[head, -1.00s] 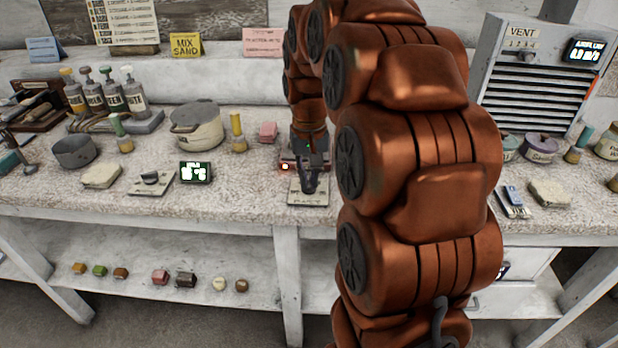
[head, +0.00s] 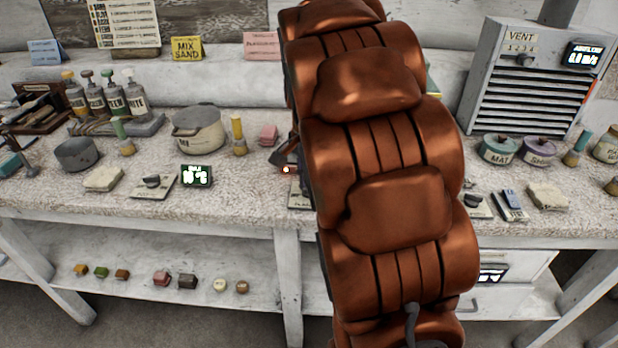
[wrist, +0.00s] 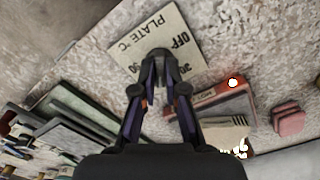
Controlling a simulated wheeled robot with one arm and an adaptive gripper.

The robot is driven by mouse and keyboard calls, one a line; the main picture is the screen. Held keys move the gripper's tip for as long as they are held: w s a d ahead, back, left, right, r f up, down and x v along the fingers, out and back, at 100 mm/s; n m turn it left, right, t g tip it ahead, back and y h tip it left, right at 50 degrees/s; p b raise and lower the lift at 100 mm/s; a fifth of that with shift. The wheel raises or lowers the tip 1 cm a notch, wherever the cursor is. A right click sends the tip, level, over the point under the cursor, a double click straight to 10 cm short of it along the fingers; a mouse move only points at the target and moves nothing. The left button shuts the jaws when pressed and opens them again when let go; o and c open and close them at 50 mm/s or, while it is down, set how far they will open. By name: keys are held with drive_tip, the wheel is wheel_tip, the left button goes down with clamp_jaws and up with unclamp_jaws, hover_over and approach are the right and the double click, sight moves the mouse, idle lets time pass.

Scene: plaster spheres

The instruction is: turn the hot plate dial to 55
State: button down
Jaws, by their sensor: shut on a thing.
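In the wrist view the pale panel (wrist: 170,32) reads "PLATE °C", with OFF and numbers around a dark dial (wrist: 161,57). My gripper (wrist: 160,70) is shut on this dial, its two fingers meeting at it. The fingers cover part of the dial, and I cannot read its setting. In the head view my arm hides the gripper and the dial; only the panel's left edge (head: 298,196) shows. A red-edged device with a glowing light (wrist: 233,82) lies beside the panel.
Left on the bench are another dial panel (head: 152,186), a small display (head: 196,176), a lidded pot (head: 198,128) and a pink block (head: 268,135). A vent box (head: 525,75) and jars stand at right. Dark flat slabs (wrist: 85,120) lie near the gripper.

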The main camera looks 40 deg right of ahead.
drive_tip(key=shift+r+m, duration=0.1)
drive_tip(key=shift+m, duration=0.2)
idle(0.4)
drive_tip(key=c, duration=1.2)
unclamp_jaws()
wheel_tip(320, 180, up, 12)
drive_tip(key=shift+f, duration=0.1)
